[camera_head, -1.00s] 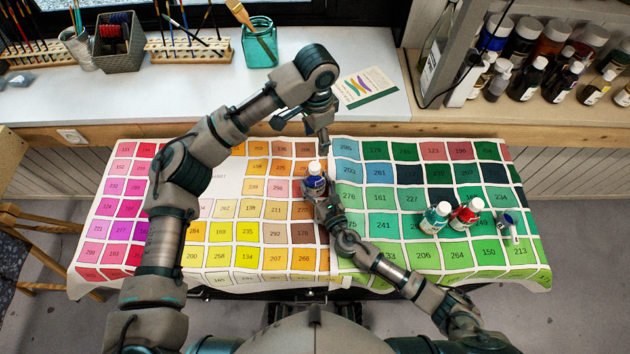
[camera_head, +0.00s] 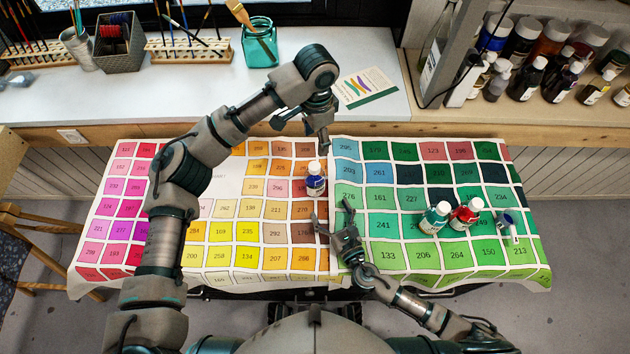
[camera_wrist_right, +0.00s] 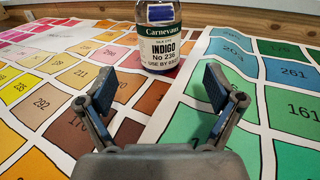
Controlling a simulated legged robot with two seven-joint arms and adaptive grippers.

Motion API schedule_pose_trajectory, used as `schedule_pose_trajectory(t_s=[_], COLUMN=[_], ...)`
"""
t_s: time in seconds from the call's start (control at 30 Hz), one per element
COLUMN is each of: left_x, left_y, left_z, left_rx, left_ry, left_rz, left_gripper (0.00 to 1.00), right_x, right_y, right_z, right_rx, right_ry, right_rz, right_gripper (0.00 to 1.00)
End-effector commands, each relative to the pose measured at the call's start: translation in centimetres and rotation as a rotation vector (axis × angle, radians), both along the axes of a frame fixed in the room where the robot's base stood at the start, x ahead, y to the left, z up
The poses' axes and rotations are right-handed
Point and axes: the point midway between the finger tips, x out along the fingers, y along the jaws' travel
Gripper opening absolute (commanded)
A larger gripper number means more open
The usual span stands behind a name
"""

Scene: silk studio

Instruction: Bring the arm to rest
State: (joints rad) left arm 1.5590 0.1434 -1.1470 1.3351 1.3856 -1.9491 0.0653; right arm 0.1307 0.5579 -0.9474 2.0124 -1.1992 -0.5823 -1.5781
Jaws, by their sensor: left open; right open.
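My right gripper (camera_head: 333,222) is open and empty, low over the colour chart near its middle seam. In the right wrist view its two fingers (camera_wrist_right: 166,93) are spread, with an indigo bottle (camera_wrist_right: 160,40) standing upright beyond them, apart from them. My left gripper (camera_head: 304,122) is open and empty, above the far edge of the chart, higher than the right one.
A teal bottle (camera_head: 435,218), a red bottle (camera_head: 465,213) and a small bottle lying on its side (camera_head: 508,227) are on the green part of the chart (camera_head: 455,259). A back counter (camera_head: 215,95) holds brushes, a jar and several paint bottles.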

Motion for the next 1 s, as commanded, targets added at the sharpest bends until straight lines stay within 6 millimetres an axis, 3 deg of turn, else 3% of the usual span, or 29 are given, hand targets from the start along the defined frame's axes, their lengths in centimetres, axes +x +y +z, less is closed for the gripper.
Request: schedule_pose_trajectory(t_s=[0.2, 0.8, 0.87, 1.0], left_x=[0.0, 0.0, 0.0, -0.2], left_y=[0.0, 0.0, 0.0, 0.0], left_z=[0.0, 0.1, 0.6, 3.6], left_rx=[0.000, 0.000, 0.000, 0.000], left_ry=[0.000, 0.000, -0.004, -0.019], left_rz=[0.000, 0.000, 0.000, 0.000], left_gripper=[0.61, 0.61, 0.61, 0.61], right_x=[-1.7, -1.8, -1.8, -1.6], right_y=[-0.8, -0.9, -0.9, -0.9], right_z=[-0.1, 0.1, 0.5, 3.4], right_rx=[0.000, 0.000, 0.000, 0.001], right_ry=[0.002, 0.000, -0.002, -0.018], right_rz=[0.000, 0.000, 0.000, 0.000], right_gripper=[0.92, 0.92, 0.92, 0.92])
